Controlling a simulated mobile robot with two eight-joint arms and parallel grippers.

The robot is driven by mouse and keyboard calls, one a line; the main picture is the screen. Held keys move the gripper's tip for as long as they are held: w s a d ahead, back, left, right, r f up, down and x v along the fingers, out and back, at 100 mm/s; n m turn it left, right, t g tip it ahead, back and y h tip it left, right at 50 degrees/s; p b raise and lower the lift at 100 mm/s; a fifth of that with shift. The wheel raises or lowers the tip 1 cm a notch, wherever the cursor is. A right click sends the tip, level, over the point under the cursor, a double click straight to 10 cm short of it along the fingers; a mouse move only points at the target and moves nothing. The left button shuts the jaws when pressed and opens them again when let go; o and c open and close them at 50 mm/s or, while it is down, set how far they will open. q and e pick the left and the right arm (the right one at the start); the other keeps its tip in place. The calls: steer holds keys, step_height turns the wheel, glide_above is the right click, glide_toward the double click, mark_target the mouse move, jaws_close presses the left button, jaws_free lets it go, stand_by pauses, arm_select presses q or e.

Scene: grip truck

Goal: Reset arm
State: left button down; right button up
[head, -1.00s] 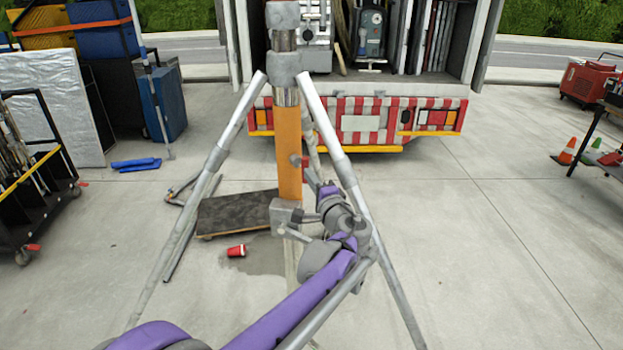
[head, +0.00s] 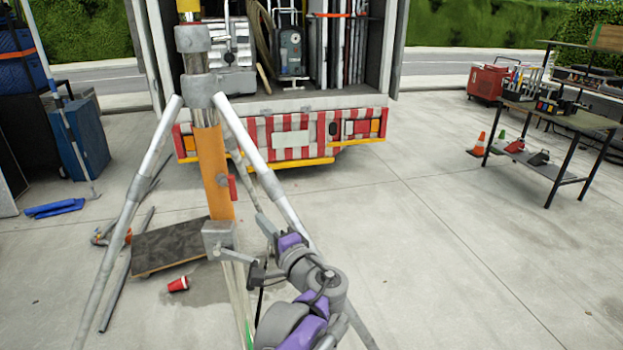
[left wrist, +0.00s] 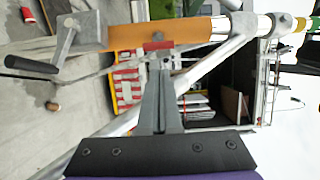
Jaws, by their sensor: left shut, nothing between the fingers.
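My left gripper (head: 262,220) shows in the head view, reaching up from the bottom beside the stand's right leg. In the left wrist view its grey fingers (left wrist: 161,95) are shut together and empty. They point toward a red knob (left wrist: 158,45) on the stand's orange post (left wrist: 170,34); whether they touch it cannot be told. In the head view the red knob (head: 233,188) sits on the right side of the orange post (head: 214,165), up and left of my fingers. My right gripper is not in view.
The stand's grey legs (head: 127,215) spread around my arm. A dark dolly board (head: 168,247) and a red cup (head: 178,284) lie on the ground. A truck (head: 290,138) stands open behind. A work table (head: 560,118) stands right; the concrete between is clear.

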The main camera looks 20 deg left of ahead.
arm_select(q)
steer(key=s+f+n+g+h, duration=0.4)
steer(key=s+f+h, duration=0.2)
steer(key=s+f, duration=0.75)
steer(key=s+d+f+n+g+h, duration=0.1)
steer(key=s+d+f+n+h, duration=0.2)
steer(key=s+d+f+h, duration=0.5)
steer(key=shift+s+d+f+n, duration=0.3)
steer(key=shift+s+d+f, duration=0.55)
steer(key=shift+f, duration=0.1)
